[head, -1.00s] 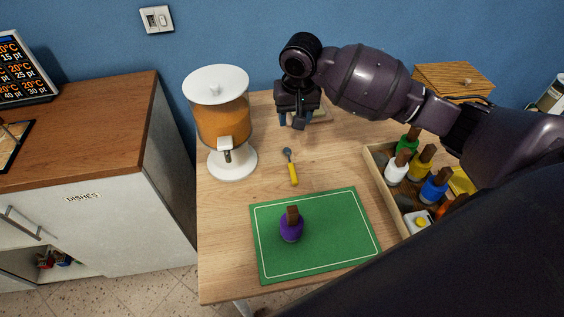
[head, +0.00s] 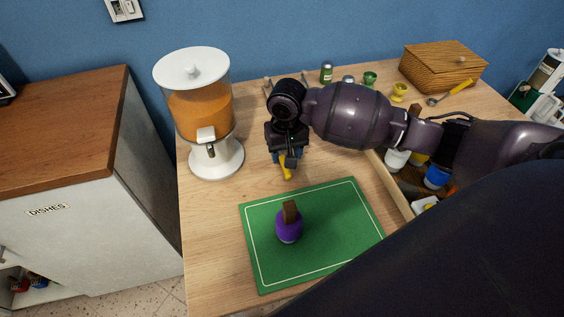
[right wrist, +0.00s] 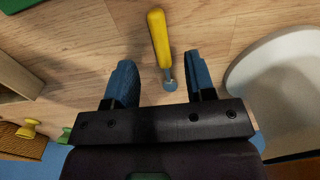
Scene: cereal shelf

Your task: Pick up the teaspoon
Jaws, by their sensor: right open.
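A teaspoon with a yellow handle (right wrist: 159,38) and a small grey-blue bowl lies on the wooden table in the right wrist view. In the head view only its yellow handle (head: 286,172) shows; my right gripper hides the rest. My right gripper (right wrist: 163,75) is open with its two blue fingers apart, and the teaspoon's bowl end lies between them in that view, with the handle reaching beyond the fingertips. Nothing is held. In the head view the right gripper (head: 287,158) is over the teaspoon. My left gripper is in neither view.
A juice dispenser (head: 213,158) stands left of the right gripper. A green mat (head: 335,225) with a purple wooden-handled object (head: 289,227) lies in front. An open box of coloured objects (head: 394,196) is right; a wooden box (head: 440,62) stands at the back right.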

